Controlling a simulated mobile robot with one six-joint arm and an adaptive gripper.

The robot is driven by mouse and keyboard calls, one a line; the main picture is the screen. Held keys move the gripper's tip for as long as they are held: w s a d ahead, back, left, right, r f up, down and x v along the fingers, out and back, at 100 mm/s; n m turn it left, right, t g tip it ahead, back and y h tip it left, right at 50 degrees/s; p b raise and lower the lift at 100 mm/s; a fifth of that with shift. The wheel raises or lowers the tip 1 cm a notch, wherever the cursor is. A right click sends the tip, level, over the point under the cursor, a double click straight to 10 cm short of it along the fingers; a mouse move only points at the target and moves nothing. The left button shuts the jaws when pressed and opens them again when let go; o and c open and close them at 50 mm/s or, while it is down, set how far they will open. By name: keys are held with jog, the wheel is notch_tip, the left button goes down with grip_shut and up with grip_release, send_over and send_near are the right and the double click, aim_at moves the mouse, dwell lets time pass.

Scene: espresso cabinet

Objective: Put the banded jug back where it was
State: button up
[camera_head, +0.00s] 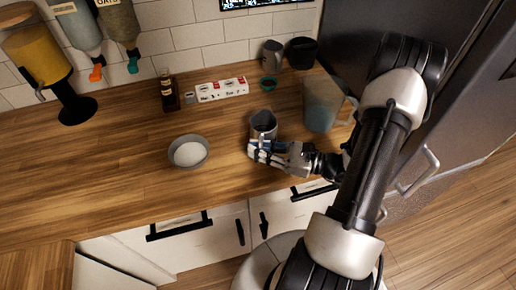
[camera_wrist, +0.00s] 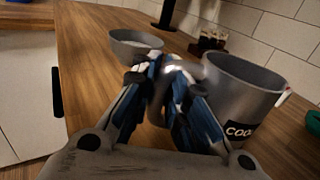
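My gripper (camera_head: 256,153) is low over the wooden counter, its blue-and-grey fingers pointing left. In the wrist view the fingertips (camera_wrist: 166,68) come close together, with a blurred shiny grey surface between and behind them. I cannot tell whether they grip it. A grey metal vessel (camera_head: 264,122) stands right behind the fingers in the head view, partly covered by them. In the wrist view a grey open vessel with a dark lettered label (camera_wrist: 240,95) is just right of the fingers. Another grey jug (camera_head: 271,53) stands by the back wall. No band is clear enough to identify the banded jug.
A bowl with white contents (camera_head: 188,152) is left of my gripper. A clear pitcher (camera_head: 322,105) stands to the right. The left counter is mostly clear.

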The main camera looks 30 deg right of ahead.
jog(key=o, duration=0.4)
jog(key=shift+o, duration=0.2)
jog(key=shift+r, duration=0.1)
jog(key=shift+d+r, duration=0.1)
jog(key=shift+r, duration=0.05)
jog(key=p+v, duration=0.3)
jog(key=v, duration=0.9)
